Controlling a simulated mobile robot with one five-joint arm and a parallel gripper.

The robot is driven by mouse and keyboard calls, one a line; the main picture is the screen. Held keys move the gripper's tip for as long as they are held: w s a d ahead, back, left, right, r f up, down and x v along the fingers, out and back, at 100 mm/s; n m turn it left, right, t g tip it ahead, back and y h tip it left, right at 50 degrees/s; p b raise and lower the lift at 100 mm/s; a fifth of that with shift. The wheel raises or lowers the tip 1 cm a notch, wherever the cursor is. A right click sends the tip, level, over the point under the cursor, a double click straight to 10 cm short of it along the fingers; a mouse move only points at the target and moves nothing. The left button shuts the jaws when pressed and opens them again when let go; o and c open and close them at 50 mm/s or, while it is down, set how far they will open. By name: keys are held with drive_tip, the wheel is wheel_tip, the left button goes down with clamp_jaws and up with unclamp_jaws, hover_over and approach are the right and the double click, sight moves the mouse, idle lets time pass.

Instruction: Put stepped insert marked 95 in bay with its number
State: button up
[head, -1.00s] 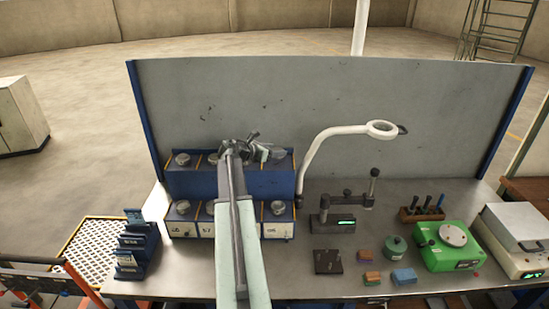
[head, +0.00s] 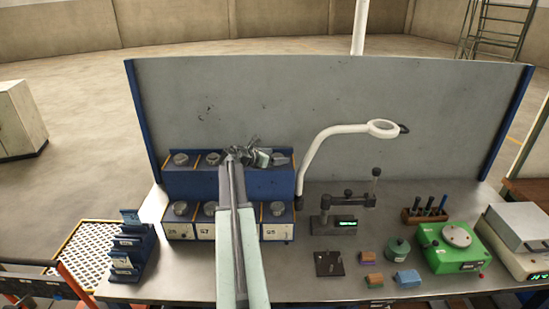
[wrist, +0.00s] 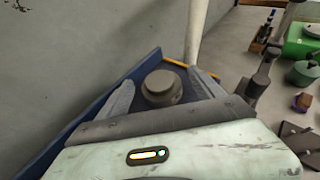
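A blue two-tier rack (head: 205,186) stands at the left of the bench, with round grey stepped inserts on both tiers. White number labels show on its lower front, small and partly blurred. My gripper (head: 262,157) is over the right part of the upper tier. In the wrist view its fingers (wrist: 162,80) are spread and apart from a round grey stepped insert (wrist: 162,86), which sits on the blue rack between and beyond the fingertips. My arm hides part of the rack's middle. I cannot tell which number this insert bears.
A grey panel (head: 400,110) stands behind the rack. A white lamp arm (head: 312,160) rises close to the rack's right end. A blue slotted holder (head: 133,248) stands at the left. Gauges, small blocks and a green device (head: 450,246) occupy the right of the bench.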

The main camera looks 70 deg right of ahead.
drive_tip(key=shift+r+p, duration=0.3)
drive_tip(key=shift+p, duration=0.05)
drive_tip(key=p+v, duration=0.4)
drive_tip(key=v, duration=0.7)
drive_tip(key=shift+w+a, duration=0.15)
drive_tip(key=shift+a, duration=0.3)
